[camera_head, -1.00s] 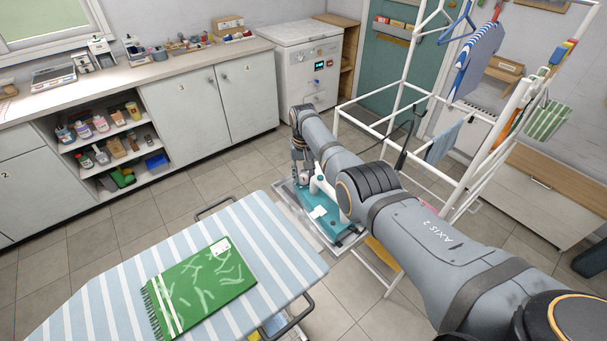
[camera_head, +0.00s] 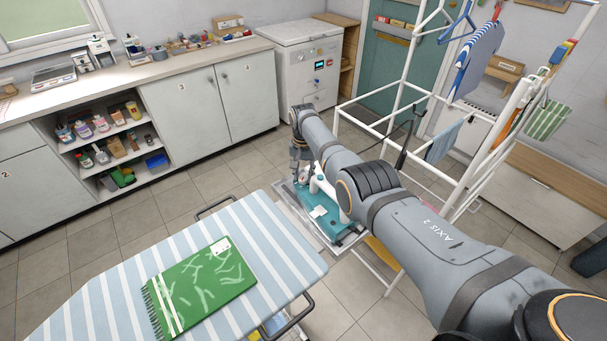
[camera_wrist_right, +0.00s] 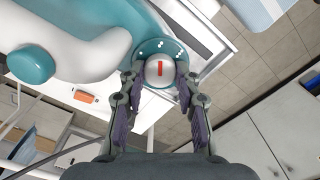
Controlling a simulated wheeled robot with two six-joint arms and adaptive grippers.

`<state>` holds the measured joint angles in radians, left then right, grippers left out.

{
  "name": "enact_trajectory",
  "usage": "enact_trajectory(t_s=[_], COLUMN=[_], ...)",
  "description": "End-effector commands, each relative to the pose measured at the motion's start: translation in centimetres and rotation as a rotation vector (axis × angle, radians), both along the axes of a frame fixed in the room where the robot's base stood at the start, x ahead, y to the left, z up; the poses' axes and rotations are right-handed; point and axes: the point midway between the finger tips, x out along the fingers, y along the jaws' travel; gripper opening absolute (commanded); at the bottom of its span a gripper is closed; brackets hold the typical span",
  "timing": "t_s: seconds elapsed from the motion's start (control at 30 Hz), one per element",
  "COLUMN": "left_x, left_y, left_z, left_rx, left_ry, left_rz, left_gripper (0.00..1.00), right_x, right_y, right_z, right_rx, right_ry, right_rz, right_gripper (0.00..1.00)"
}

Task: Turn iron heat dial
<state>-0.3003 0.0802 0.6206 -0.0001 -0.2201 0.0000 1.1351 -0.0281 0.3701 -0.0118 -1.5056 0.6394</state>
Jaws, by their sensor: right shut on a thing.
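The iron (camera_head: 327,203) is teal and white and sits on a metal rest at the far end of the striped ironing board. Its heat dial (camera_wrist_right: 160,71) shows in the right wrist view as a round silver knob with a red mark, on a teal collar (camera_wrist_right: 146,48) with white dots. My right gripper (camera_wrist_right: 159,80) has its two fingers on either side of the dial and is shut on it. In the head view the right gripper (camera_head: 301,172) reaches down at the iron, and the dial is hard to make out there. My left gripper is not in view.
A white drying rack (camera_head: 372,122) stands close to the right of the iron and my arm. A counter with shelves and cabinets (camera_head: 182,110) runs along the back left. Tiled floor lies between.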

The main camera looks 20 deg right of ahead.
Motion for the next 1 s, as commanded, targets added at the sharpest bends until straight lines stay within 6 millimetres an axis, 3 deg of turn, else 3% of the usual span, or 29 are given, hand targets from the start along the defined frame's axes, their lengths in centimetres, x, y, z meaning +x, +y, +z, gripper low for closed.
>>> enact_trajectory(t_s=[0.23,0.27,0.4,0.77,0.87,1.0], left_x=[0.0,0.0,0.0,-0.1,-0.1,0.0], left_y=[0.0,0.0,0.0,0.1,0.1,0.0], left_z=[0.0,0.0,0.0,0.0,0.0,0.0], left_rx=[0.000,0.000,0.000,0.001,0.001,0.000], left_ry=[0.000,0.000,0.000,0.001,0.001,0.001], left_rz=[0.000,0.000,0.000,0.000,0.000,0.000], left_gripper=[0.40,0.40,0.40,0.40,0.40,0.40], right_x=[0.1,0.1,0.1,0.0,0.1,0.2], right_y=[0.0,0.0,0.0,0.0,0.0,0.0], right_z=[0.1,0.1,0.1,0.3,1.4,4.6], right_rx=[-0.001,-0.001,0.000,-0.001,0.000,0.000], right_ry=[-0.003,-0.003,-0.002,-0.001,-0.004,-0.007], right_rz=[0.000,0.000,0.001,0.001,0.001,0.001], right_gripper=[0.01,0.37,0.56,0.56,0.56,0.56])
